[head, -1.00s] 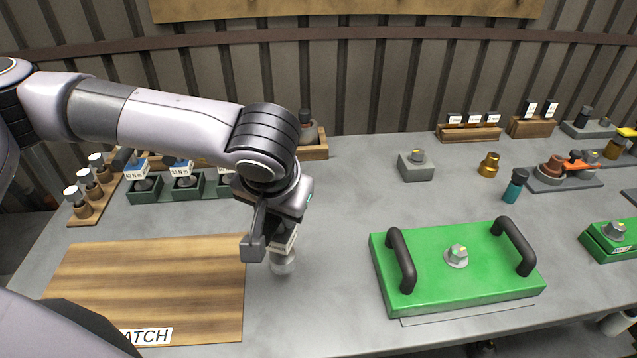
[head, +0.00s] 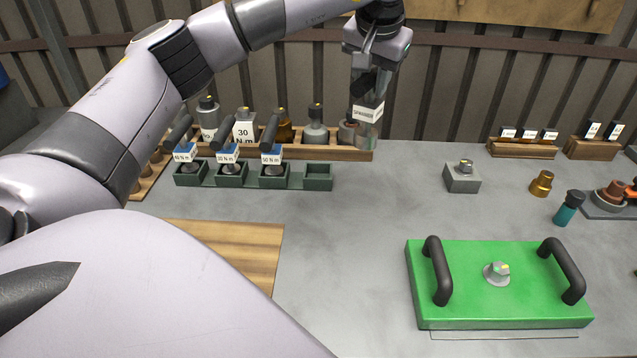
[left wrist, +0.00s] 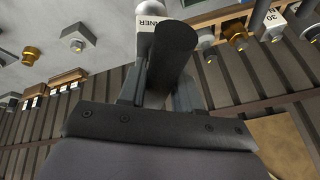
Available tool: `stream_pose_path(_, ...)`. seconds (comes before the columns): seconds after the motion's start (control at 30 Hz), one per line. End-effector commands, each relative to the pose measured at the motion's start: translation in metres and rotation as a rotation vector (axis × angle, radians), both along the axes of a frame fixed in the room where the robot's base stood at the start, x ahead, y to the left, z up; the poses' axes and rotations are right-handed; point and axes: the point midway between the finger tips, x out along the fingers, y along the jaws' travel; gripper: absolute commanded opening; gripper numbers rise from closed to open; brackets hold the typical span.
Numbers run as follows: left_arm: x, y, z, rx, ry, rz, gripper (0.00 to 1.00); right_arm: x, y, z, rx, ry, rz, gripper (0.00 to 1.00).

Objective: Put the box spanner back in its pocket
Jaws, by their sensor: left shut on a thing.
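My left gripper (head: 372,72) is raised at the back of the table, above the right end of the wooden rack. It is shut on the box spanner (head: 368,112), which hangs below with a white label reading "SPANNER". In the left wrist view the spanner's dark handle (left wrist: 172,52) lies between the fingers, with part of the label beyond it. A row of dark green pockets (head: 318,177) stands in front of the rack. Its rightmost pocket is empty; the other three hold tools with blue-and-white labels. The gripper is behind and right of this empty pocket. My right gripper is out of view.
The wooden rack (head: 340,153) holds several bottle-like tools close to the spanner. A green plate with two black handles (head: 460,300) lies at front right. A grey block (head: 461,180) and a brass fitting (head: 541,183) stand at right. The table's middle is clear.

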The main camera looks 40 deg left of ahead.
Motion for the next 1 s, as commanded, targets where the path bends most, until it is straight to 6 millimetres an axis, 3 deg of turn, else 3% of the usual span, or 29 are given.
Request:
stream_pose_path(0.1,0.009,0.040,0.018,-0.005,-0.006,0.038,0.00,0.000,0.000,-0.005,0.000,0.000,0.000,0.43)
stream_pose_path(0.3,0.008,0.101,0.034,-0.003,-0.007,0.073,0.00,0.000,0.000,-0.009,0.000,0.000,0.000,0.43)
stream_pose_path(0.5,0.004,0.129,0.033,0.000,-0.006,0.078,0.00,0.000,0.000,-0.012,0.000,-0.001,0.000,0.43)
stream_pose_path(0.63,0.003,0.132,0.011,0.004,-0.002,0.079,0.00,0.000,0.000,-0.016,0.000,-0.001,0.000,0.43)
stream_pose_path(1.0,0.002,0.131,-0.080,0.002,-0.003,0.080,0.00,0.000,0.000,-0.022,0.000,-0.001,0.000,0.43)
